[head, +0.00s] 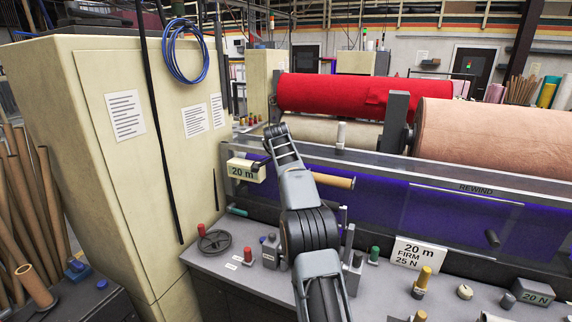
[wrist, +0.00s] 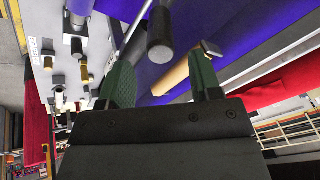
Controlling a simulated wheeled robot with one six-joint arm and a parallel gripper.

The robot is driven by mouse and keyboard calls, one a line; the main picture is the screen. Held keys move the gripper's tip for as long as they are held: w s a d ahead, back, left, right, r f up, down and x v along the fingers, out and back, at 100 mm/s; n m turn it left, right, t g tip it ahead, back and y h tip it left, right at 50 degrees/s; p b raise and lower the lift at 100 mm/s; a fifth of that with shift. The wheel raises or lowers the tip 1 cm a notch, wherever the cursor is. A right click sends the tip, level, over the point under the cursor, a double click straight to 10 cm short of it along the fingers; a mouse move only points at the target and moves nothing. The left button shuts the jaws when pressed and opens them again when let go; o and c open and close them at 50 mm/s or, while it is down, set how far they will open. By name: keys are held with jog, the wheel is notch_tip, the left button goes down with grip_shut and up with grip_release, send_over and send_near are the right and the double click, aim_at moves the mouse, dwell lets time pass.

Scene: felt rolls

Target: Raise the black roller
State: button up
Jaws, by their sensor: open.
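In the wrist view, a short black cylinder (wrist: 160,32) shows its round end beyond and between my fingertips, in front of the purple felt (wrist: 205,30). It may be the black roller, but I cannot tell for sure. The fingers look apart from the cylinder. In the head view my arm reaches over the console towards the purple felt (head: 375,205), and my fingers are not clearly seen. A small black grip (head: 492,238) also shows on the clear guard at the right.
A tan tube (head: 333,181) sticks out beside my arm, close to one finger in the wrist view (wrist: 172,80). The console (head: 225,262) carries several knobs and a handwheel (head: 214,241). A cream cabinet (head: 90,170) stands left. Red (head: 330,95) and peach (head: 490,130) rolls lie behind.

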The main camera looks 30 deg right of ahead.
jog(key=v, duration=0.7)
jog(key=shift+r, duration=0.25)
jog(key=shift+s+a, duration=0.1)
